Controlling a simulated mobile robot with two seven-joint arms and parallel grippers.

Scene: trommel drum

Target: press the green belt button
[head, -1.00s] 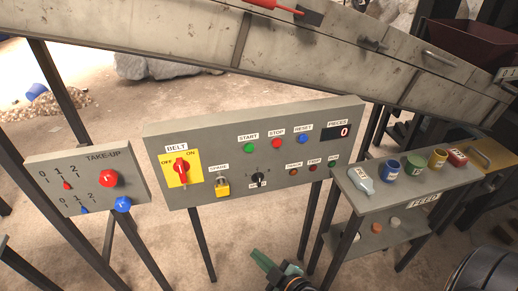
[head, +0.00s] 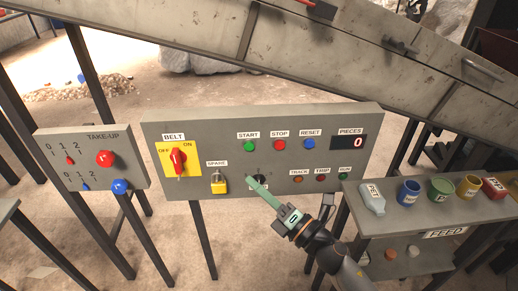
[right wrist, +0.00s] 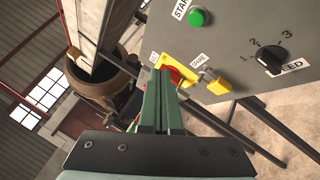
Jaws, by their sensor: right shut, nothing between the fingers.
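The green button (head: 249,146) sits under the START label on the grey control panel (head: 225,129). The red BELT knob (head: 178,160) is on a yellow plate to its left. My right gripper (head: 251,181) is shut and empty. In the head view its tips show below the green button, over the speed knob (head: 260,180), which they partly hide. In the right wrist view the shut fingers (right wrist: 160,78) point toward the panel, and the green button (right wrist: 197,17) is above and right of them, clear of the tips. My left gripper is out of view.
A red STOP button (head: 279,145) and blue RESET button (head: 311,144) are right of the green one. A yellow padlock (head: 219,184) hangs below left. The TAKE-UP panel (head: 134,172) is at left. The FEED shelf (head: 410,222) with several containers is at right.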

